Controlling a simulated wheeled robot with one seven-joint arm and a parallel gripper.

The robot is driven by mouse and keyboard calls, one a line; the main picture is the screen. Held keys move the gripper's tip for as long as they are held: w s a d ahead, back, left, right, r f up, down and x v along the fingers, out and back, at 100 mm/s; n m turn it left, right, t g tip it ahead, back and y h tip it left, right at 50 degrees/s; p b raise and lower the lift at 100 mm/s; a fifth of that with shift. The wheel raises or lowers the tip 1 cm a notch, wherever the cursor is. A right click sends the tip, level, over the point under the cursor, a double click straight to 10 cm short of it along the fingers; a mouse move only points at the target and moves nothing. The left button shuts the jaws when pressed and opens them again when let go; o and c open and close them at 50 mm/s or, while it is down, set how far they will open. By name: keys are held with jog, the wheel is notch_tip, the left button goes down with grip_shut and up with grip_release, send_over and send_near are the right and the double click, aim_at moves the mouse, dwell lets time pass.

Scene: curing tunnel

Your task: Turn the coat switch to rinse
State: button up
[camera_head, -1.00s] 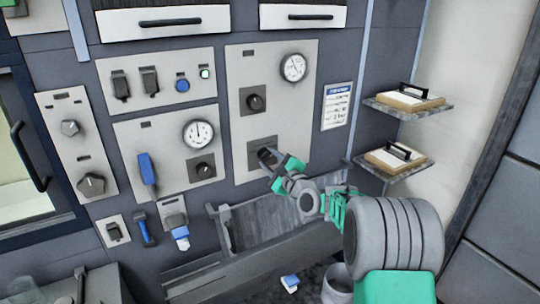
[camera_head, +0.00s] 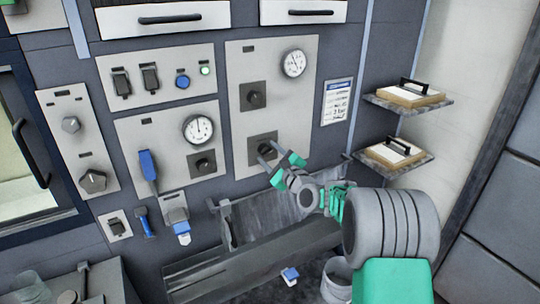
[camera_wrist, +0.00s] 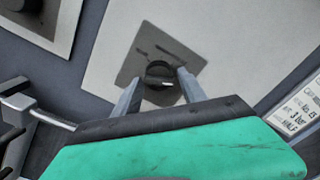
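A black rotary knob (camera_wrist: 160,72) on a dark square plate (camera_wrist: 150,50) is in front of my gripper in the wrist view. It is the lower of two knobs on the right panel in the head view, where its plate (camera_head: 262,141) is partly covered by my fingers. My gripper (camera_head: 271,148) is open, its two fingers apart. In the wrist view the fingertips (camera_wrist: 158,84) stand to either side of the knob's lower part, and I see no contact. A light mark shows on the knob's lower right. The plate's markings are unreadable, so I cannot tell which setting it points to.
Above is another knob (camera_head: 253,96) and a round gauge (camera_head: 293,63). A second gauge and knob (camera_head: 202,163) are left. Two shelves (camera_head: 395,165) with handled boards jut out at right. A grey trough (camera_head: 270,224) lies below my gripper, with a bucket (camera_head: 338,277) on the floor.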

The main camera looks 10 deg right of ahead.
jog(key=shift+o, duration=0.8)
jog(key=shift+s+d+f, duration=0.1)
jog(key=shift+s+d, duration=0.05)
jog(key=shift+s, duration=0.15)
jog(key=b+v, duration=0.2)
jog(key=v, duration=0.5)
jog(key=shift+s, duration=0.1)
